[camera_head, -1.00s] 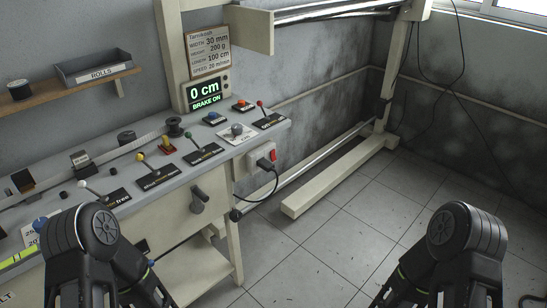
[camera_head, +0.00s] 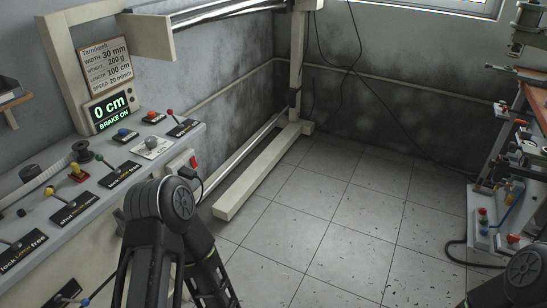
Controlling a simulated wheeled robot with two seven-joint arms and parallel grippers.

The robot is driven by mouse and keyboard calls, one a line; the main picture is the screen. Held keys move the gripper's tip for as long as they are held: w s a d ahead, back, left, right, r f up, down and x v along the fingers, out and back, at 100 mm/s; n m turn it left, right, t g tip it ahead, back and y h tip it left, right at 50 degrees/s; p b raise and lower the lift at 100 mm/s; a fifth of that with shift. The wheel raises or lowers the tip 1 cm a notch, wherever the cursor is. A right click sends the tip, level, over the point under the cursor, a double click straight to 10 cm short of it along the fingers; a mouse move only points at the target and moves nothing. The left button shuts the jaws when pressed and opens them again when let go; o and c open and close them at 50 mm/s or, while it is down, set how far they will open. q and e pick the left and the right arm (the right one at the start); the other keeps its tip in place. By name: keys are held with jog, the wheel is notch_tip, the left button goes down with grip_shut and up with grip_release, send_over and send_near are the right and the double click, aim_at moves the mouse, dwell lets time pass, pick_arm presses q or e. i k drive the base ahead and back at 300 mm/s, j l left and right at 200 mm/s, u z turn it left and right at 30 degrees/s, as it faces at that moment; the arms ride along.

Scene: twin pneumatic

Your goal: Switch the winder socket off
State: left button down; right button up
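A pale socket box (camera_head: 178,166) with a red switch (camera_head: 194,160) is on the right end of the left bench. A black plug (camera_head: 190,179) is in it, partly hidden by my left arm, and its cable runs down beside the bench. The switch position is too small to tell. My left arm stands in front of the bench, close to the socket in the picture. My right arm shows only at the bottom right corner. I cannot see the fingertips of either gripper.
The bench (camera_head: 50,238) carries levers, labels and buttons. Its display (camera_head: 109,106) reads "0 cm BRAKE ON". A cream floor beam (camera_head: 262,180) lies beyond. A second bench with control boxes (camera_head: 482,217) stands at right. The tiled floor (camera_head: 340,215) between is open.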

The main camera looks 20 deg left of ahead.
aim_at(194, 163)
jog(key=i+j+z, duration=0.1)
jog(key=z, duration=0.35)
jog(key=i+j, duration=0.15)
jog(key=j, duration=0.2)
jog(key=i+j, duration=0.15)
jog(key=j, duration=0.25)
jog(key=i+j, duration=0.15)
jog(key=j, duration=0.2)
jog(key=i+j, duration=0.15)
jog(key=j, duration=0.25)
